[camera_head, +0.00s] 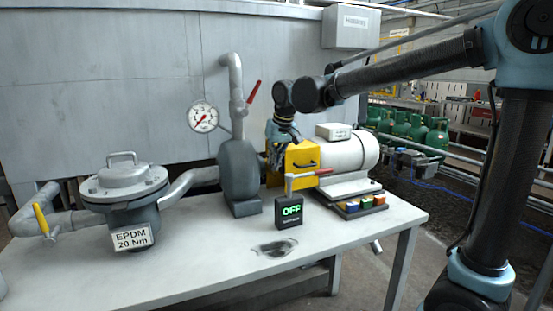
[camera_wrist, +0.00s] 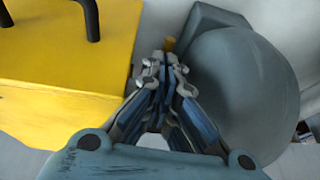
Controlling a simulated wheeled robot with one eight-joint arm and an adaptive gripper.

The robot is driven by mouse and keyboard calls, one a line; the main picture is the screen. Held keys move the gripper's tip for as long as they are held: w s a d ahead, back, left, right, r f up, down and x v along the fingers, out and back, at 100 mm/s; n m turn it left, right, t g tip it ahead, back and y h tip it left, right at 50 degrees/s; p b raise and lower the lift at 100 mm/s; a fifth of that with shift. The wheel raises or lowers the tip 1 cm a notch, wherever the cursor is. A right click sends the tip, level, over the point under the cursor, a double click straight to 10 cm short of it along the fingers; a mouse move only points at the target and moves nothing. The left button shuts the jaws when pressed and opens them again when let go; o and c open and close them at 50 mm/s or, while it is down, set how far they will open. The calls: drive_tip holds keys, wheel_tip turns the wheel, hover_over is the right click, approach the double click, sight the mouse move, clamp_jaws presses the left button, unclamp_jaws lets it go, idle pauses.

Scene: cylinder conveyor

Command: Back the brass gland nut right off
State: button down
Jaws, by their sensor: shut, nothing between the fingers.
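A small brass-coloured piece, which looks like the gland nut (camera_wrist: 169,44), shows just past my fingertips in the wrist view, between the yellow guard and the grey pump body. Most of it is hidden, and I cannot tell whether the fingers touch it. My gripper (camera_wrist: 166,68) is shut and empty, pointing into that gap. In the head view my gripper (camera_head: 276,155) hangs down between the grey pump (camera_head: 238,175) and the yellow guard (camera_head: 297,165). The nut cannot be made out there.
The yellow guard with its black handle (camera_wrist: 90,15) is close on the left in the wrist view. The rounded pump body (camera_wrist: 240,90) is close on the right. A white motor (camera_head: 350,155), an OFF switch box (camera_head: 289,211) and a dark stain share the bench (camera_head: 190,275).

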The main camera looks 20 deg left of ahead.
drive_tip(key=shift+s+f, duration=0.1)
drive_tip(key=shift+f, duration=0.5)
